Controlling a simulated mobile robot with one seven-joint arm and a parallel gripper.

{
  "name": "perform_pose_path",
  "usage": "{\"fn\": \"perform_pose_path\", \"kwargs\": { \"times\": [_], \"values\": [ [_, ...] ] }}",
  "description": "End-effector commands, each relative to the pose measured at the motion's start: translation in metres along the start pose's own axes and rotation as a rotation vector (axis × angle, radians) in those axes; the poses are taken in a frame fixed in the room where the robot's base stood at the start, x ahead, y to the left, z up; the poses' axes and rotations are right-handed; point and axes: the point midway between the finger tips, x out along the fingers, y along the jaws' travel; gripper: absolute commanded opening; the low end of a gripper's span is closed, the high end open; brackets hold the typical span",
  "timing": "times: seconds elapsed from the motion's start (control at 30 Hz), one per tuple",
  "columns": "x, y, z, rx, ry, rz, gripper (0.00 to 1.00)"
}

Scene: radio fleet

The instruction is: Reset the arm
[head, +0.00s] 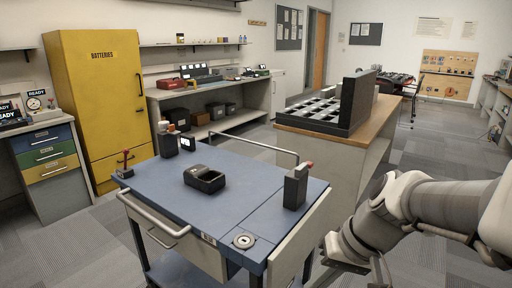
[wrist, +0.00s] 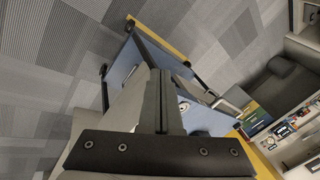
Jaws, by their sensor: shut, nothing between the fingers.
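My arm reaches in from the right edge of the head view, bent downward. My gripper (head: 378,272) hangs low beside the right side of the blue-topped cart (head: 225,222), partly cut off by the bottom edge. In the wrist view my gripper (wrist: 163,75) shows its fingers together, with nothing between them. The cart shows tilted behind the fingers in the wrist view.
A wooden-topped counter (head: 345,135) with a black tray (head: 318,115) stands behind. A yellow battery cabinet (head: 100,105) is at left. Carpet at right is clear.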

Motion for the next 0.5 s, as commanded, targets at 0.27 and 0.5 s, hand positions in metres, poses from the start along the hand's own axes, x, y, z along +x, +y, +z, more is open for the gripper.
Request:
{"fn": "perform_pose_path", "kwargs": {
  "times": [0.27,0.5],
  "values": [
    [-0.043,0.000,0.037,-0.088,0.146,0.206,0.00],
    [-0.072,0.007,0.057,-0.126,0.290,0.334,0.00]
  ]
}}
